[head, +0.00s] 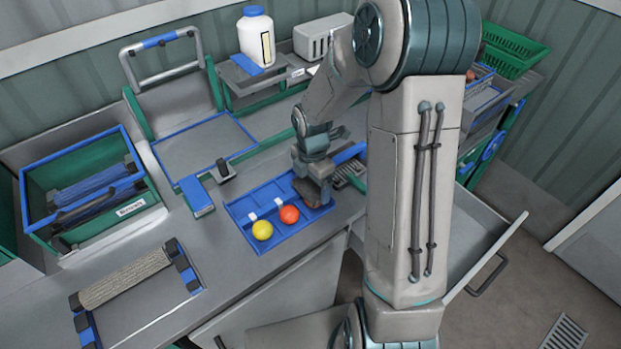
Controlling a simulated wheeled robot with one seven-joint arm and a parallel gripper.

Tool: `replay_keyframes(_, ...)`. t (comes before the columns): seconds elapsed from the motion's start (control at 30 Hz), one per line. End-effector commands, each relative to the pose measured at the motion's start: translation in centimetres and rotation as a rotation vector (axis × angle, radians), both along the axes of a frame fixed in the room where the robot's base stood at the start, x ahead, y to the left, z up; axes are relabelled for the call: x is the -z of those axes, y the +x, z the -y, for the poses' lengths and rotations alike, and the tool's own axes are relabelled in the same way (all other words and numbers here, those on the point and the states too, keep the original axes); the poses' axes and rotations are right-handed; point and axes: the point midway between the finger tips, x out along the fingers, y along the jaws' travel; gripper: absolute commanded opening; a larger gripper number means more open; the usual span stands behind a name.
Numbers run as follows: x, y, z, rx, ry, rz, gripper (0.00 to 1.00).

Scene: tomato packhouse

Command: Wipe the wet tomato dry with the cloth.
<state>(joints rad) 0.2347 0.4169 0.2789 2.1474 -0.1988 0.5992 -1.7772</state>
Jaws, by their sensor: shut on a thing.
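A blue tray (278,243) on the grey worktop holds a yellow tomato (262,230) at its front left and an orange-red tomato (289,214) to the right of it. No wetness can be made out on either one at this size. My gripper (314,186) points down over the right part of the tray. It is shut on a dark brown, crumpled thing that looks like the cloth (308,194). The cloth is to the right of the red tomato, with a small gap in the picture. Whether it touches the tray floor cannot be told.
A blue-edged flat tray (206,147) lies behind, with a blue block (196,196) in front of it. A green and blue crate (140,207) stands at the left. A roller on a stand (124,279) is at the front left. An open drawer (470,235) juts out at the right.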

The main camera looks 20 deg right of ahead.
Motion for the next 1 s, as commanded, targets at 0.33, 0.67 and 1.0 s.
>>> replay_keyframes(0.33, -0.1, -1.7, 0.7, 0.001, 0.0, 0.0, 0.65)
replay_keyframes(0.67, 0.0, -2.9, 1.2, 0.0, 0.0, 0.0, 0.65)
replay_keyframes(1.0, 0.0, -2.9, 1.2, -0.001, 0.0, 0.0, 0.65)
